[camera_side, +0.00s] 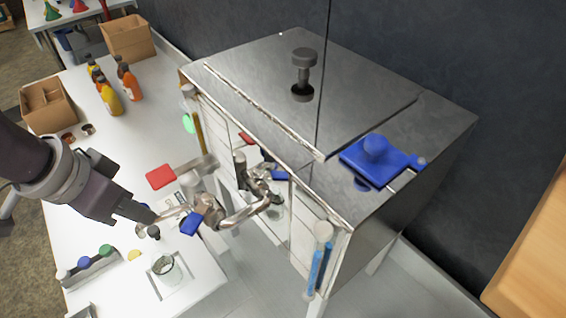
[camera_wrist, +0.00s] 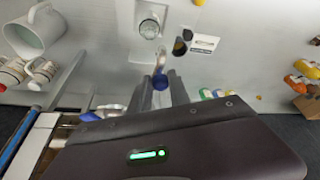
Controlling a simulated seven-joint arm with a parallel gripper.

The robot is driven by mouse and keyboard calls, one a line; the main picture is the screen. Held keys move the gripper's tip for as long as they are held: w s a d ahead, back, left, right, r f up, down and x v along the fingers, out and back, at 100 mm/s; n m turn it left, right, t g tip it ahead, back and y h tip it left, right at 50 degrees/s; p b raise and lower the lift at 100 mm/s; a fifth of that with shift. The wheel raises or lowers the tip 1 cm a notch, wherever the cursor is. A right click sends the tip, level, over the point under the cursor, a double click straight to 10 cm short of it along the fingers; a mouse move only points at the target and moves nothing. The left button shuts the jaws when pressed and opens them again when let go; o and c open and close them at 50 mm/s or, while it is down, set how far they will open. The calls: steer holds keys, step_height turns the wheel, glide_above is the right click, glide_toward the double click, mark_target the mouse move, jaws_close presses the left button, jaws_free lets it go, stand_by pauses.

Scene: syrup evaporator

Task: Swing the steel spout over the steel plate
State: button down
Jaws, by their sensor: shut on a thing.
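The steel spout (camera_side: 243,213) is a curved shiny pipe at the front of the evaporator. Its outer end has a blue grip (camera_side: 190,222), which also shows in the wrist view (camera_wrist: 160,82). My gripper (camera_side: 172,214) reaches in from the left and is shut on this blue grip. In the wrist view my gripper's fingers (camera_wrist: 161,88) stand either side of it and partly hide it. The steel plate (camera_side: 184,290) looks like a pale square on the table, with a glass jar (camera_side: 165,270) on it. In the wrist view the jar (camera_wrist: 149,27) lies beyond the fingertips.
The metal evaporator (camera_side: 370,95) fills the middle, with a blue lidded part (camera_side: 375,155) on top. A red flat piece (camera_side: 160,176) is near the spout. A rack of coloured knobs (camera_side: 85,265) is at lower left. Bottles (camera_side: 110,100) and cardboard boxes (camera_side: 127,38) stand farther back.

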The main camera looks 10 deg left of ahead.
steer(key=shift+s, duration=0.1)
steer(key=shift+s+d, duration=0.45)
steer(key=shift+s, duration=0.05)
steer(key=c, duration=1.4)
jaws_free()
steer(key=shift+c, duration=0.2)
steer(key=v, duration=0.5)
